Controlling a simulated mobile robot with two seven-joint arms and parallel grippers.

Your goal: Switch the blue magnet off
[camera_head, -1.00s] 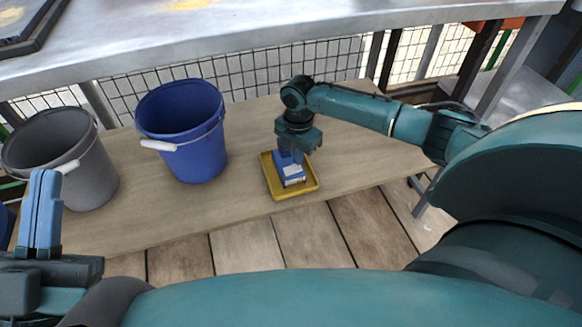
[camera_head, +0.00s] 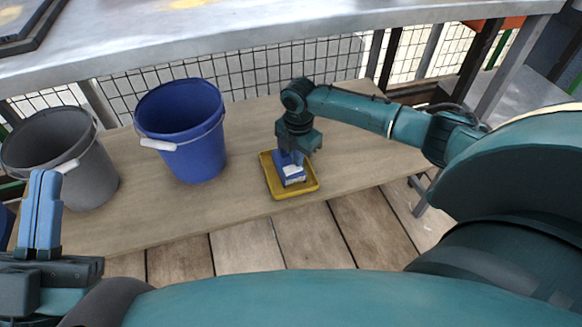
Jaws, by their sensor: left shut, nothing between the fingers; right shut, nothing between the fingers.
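The blue magnet (camera_head: 291,177) is a small blue block with a white patch on its front. It sits in the yellow tray (camera_head: 277,191) on the wooden bench. My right gripper (camera_head: 293,155) points down right over the magnet, shut with nothing held; its fingertips overlap the magnet's top in the picture, and I cannot tell whether they touch it. My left gripper (camera_head: 44,178) is at the lower left with its blue fingers pointing up, shut and empty. The magnet's top and back are partly hidden by my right gripper.
A blue bucket (camera_head: 182,130) and a grey bucket (camera_head: 75,165) stand on the wooden bench (camera_head: 170,215) left of the tray. A metal table (camera_head: 250,25) runs above and behind. Wire mesh lies behind the bench. The bench right of the tray is clear beneath my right arm.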

